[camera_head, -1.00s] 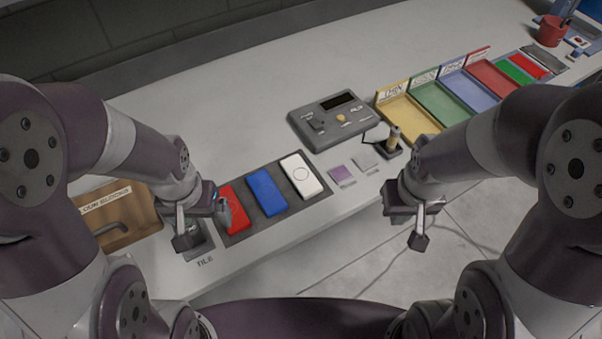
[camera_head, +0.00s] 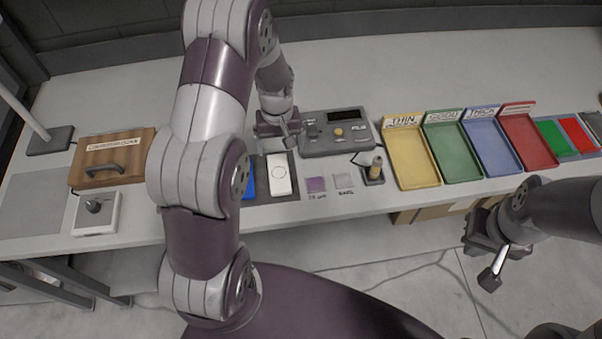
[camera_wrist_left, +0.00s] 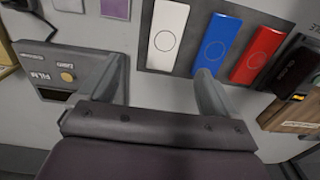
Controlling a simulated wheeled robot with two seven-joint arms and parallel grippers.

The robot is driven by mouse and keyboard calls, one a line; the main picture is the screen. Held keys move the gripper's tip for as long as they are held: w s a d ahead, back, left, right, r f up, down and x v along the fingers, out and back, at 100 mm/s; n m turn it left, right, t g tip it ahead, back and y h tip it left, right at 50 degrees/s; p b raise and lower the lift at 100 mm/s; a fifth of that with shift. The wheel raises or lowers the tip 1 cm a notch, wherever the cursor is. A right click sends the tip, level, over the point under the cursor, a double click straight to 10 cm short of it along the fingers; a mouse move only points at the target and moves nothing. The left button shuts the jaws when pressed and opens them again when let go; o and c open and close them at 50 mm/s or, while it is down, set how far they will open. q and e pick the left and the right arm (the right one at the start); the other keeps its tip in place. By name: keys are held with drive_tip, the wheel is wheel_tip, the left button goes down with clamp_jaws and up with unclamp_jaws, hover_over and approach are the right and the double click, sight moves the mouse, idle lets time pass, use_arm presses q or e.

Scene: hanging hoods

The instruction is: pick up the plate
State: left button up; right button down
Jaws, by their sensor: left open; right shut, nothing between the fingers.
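Two small square plates lie on the bench, a purple one (camera_head: 316,184) and a pale grey one (camera_head: 343,181). I cannot tell which one the task means. They also show at the top of the left wrist view, purple (camera_wrist_left: 116,8) and grey (camera_wrist_left: 69,4). My left gripper (camera_head: 280,130) is open and empty, behind the white block and beside the grey meter, up and left of the plates. Its two spread fingers (camera_wrist_left: 155,88) show in the left wrist view. My right gripper (camera_head: 488,262) is shut and empty, in front of the bench at right.
The grey meter (camera_head: 337,132) stands behind the plates and a small probe in a stand (camera_head: 376,170) to their right. White (camera_head: 280,175) and blue (camera_head: 249,178) blocks lie left; red (camera_wrist_left: 259,54) is left of blue. Colored trays (camera_head: 410,158) stand right. Bare bench lies around the plates.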

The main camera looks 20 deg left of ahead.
sight(279, 172)
use_arm(q)
drive_tip(key=f, duration=0.1)
drive_tip(key=a+f, duration=0.1)
drive_tip(key=a+f+p, duration=0.1)
drive_tip(key=f, duration=0.1)
drive_tip(key=shift+s, duration=0.4)
drive_tip(key=f, duration=0.1)
drive_tip(key=d+f+p, duration=0.1)
drive_tip(key=f, duration=0.1)
drive_tip(key=f+p, duration=0.1)
drive_tip(key=f, duration=0.1)
drive_tip(key=shift+w+d, duration=0.15)
drive_tip(key=shift+w, duration=0.2)
drive_tip(key=f, duration=0.2)
drive_tip(key=shift+s+a+f, duration=0.1)
drive_tip(key=shift+a+f, duration=0.3)
drive_tip(key=shift+f, duration=0.2)
drive_tip(key=shift+c, duration=0.3)
drive_tip(key=shift+d, duration=0.2)
drive_tip(key=c, duration=0.6)
drive_tip(key=shift+r, duration=0.1)
drive_tip(key=c, duration=0.4)
drive_tip(key=shift+a, duration=0.15)
drive_tip(key=shift+c, duration=0.9)
use_arm(e)
drive_tip(key=r, duration=0.1)
drive_tip(key=a+r, duration=0.1)
drive_tip(key=r, duration=0.2)
drive_tip(key=shift+s+a, duration=0.15)
drive_tip(key=shift+a, duration=0.15)
